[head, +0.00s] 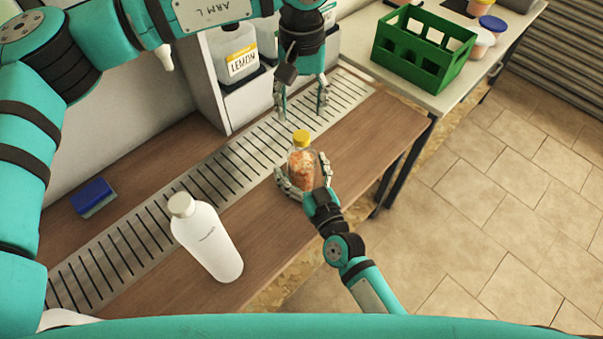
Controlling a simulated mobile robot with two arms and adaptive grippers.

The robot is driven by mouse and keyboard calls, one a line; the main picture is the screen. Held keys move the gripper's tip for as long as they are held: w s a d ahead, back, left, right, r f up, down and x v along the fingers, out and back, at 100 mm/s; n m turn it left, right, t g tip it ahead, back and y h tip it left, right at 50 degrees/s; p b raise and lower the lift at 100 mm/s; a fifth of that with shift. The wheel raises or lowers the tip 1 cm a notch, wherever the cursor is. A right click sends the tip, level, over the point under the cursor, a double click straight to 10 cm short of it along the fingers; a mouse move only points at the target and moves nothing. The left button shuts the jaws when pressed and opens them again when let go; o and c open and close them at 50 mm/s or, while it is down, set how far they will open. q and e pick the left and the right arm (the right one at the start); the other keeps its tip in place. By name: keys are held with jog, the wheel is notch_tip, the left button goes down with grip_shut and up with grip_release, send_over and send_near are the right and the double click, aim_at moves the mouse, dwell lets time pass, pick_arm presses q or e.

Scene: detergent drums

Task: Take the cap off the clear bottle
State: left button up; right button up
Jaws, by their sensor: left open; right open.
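The clear bottle (301,169) stands upright on the wooden counter, with orange-brown contents showing through its wall. Its yellow cap (301,138) is on top. My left gripper (302,112) points down above the cap, its fingers spread apart and a small gap between fingertips and cap. My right gripper (304,181) comes from the front with its open fingers on either side of the bottle's lower body. I cannot tell whether those fingers touch the bottle.
A white bottle (207,240) stands on the counter at the left, near a slotted metal drain strip (150,232). A blue sponge (93,197) lies farther left. A lemon-labelled container (238,52) stands behind. A green crate (415,52) sits on the side table at right.

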aim_at(301, 135)
grip_shut()
pick_arm(q)
jog(key=m, duration=0.4)
jog(key=shift+d, duration=0.1)
jog(key=m, duration=0.4)
jog(key=shift+m, duration=0.4)
jog(key=shift+f, duration=4)
jog(key=shift+c, duration=0.3)
